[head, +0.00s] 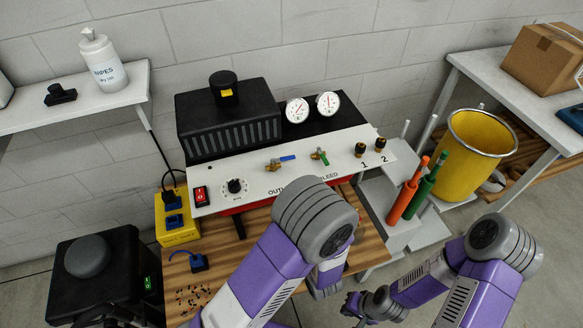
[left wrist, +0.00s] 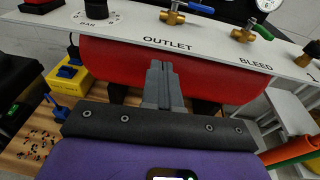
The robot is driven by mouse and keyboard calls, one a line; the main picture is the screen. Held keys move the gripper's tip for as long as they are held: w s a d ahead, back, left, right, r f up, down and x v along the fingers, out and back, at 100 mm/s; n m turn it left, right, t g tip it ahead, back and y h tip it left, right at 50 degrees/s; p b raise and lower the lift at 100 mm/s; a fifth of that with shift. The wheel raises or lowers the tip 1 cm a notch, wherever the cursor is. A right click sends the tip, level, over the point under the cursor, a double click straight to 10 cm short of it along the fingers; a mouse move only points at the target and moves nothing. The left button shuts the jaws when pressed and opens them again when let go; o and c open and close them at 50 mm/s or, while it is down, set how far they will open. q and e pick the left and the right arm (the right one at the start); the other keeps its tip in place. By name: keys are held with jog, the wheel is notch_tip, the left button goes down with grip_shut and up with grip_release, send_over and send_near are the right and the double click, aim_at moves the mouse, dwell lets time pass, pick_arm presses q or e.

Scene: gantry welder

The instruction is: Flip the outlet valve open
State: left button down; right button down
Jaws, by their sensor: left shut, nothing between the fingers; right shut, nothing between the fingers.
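The outlet valve (head: 276,164) is a brass body with a blue lever on the white sloping panel (head: 235,207). Its lever points right, roughly along the panel. In the left wrist view the outlet valve (left wrist: 174,17) is at the top edge, partly cut off, above the OUTLET label. My left gripper (left wrist: 161,66) is shut and empty, below the label and in front of the red tank (left wrist: 110,68). It is apart from the lever, and my own arm hides it in the head view. My right gripper (head: 352,304) is shut and empty, low and right of the bench.
The bleed valve (head: 320,156) with a green lever is right of the outlet valve. Two gauges (head: 312,106) stand behind. A knob (head: 235,186) and red switch (head: 201,195) are at left. Orange (head: 408,190) and green (head: 424,188) handles stand right, near a yellow bin (head: 470,155).

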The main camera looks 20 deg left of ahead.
pick_arm(q)
jog(key=w+d+r+m+t+h, duration=0.1)
jog(key=w+d+r+m+t, duration=0.1)
jog(key=d+r+t, duration=0.1)
jog(key=b, duration=0.2)
send_near(289, 159)
jog(key=x, duration=0.6)
jog(key=shift+w+a+f, duration=0.15)
jog(key=shift+w+a, duration=0.05)
jog(key=shift+w, duration=0.1)
jog(key=shift+w+h, duration=0.1)
jog(key=shift+h, duration=0.2)
jog(key=shift+w+a+n+g+y, duration=0.1)
jog(key=shift+w+n+g+y, duration=0.35)
jog(key=shift+y, duration=0.25)
jog(key=shift+w+a+n+y, duration=0.1)
jog(key=shift+n+y, duration=0.25)
jog(key=shift+y, duration=0.05)
jog(key=shift+r, duration=0.25)
